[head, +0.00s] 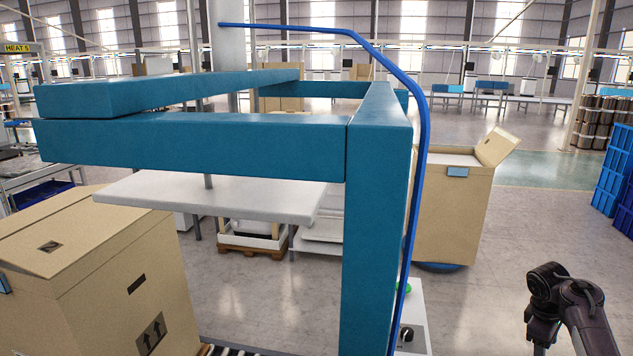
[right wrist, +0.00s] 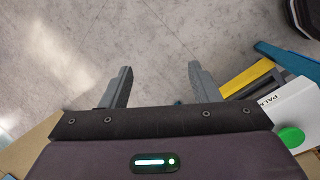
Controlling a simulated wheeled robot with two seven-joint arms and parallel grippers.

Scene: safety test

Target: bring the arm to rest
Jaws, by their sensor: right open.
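My right gripper (right wrist: 160,84) shows in the right wrist view with its two grey fingers spread apart. Nothing is between the fingers, and bare grey floor lies beyond them. In the head view, part of my dark right arm (head: 568,305) stands at the lower right, clear of the blue frame; its fingers cannot be made out there. My left arm and left gripper do not show in either view.
A blue frame (head: 378,220) fills the middle. Behind it stands an open carton (head: 455,215); a large cardboard box (head: 110,285) is at left. A white control box (right wrist: 290,108) with a green button (right wrist: 291,137) is near the right gripper. Blue crates (head: 612,165) stand far right.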

